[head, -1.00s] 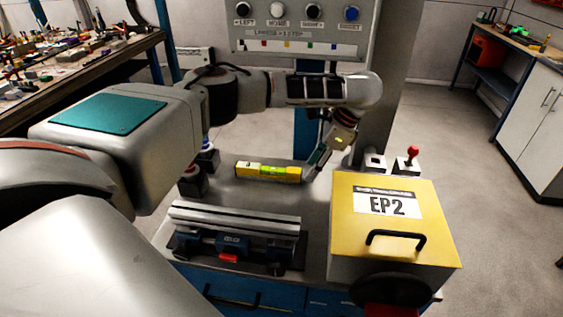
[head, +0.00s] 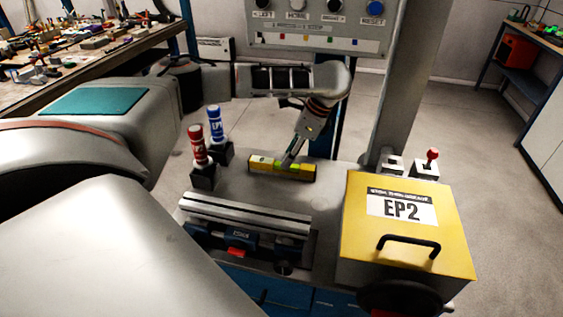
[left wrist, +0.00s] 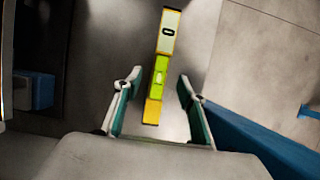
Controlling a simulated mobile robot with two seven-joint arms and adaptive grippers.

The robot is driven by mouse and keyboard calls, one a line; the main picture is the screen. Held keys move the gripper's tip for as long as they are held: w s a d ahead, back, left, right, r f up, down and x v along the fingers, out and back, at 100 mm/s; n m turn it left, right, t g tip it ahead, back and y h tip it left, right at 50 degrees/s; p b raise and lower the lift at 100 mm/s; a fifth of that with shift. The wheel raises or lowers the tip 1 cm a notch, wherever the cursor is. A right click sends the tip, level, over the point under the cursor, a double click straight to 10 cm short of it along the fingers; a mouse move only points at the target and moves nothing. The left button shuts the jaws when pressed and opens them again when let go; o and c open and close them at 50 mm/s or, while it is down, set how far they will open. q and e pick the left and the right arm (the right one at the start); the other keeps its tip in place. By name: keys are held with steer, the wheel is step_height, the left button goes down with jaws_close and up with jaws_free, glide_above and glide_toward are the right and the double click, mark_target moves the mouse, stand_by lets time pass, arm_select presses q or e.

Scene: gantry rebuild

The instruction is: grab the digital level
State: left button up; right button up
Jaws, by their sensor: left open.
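The digital level (head: 262,164) is a yellow bar with a green vial window, lying on the grey bench top. In the left wrist view the level (left wrist: 167,45) also shows a small dark display and runs up the picture. My left gripper (head: 289,160) is over the level, pointing down, and hides part of its middle in the head view. In the left wrist view the open fingers of my left gripper (left wrist: 159,76) stand on either side of the level's near part, with gaps on both sides. I cannot tell the exact height between fingertips and level. My right gripper is out of view.
A vise (head: 240,217) sits in front. A yellow-topped EP2 box (head: 408,235) is at right. A red-knobbed lever (head: 432,157) and a post (head: 408,80) stand behind it.

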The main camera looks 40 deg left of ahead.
arm_select(q)
steer(key=x, duration=0.5)
jaws_close()
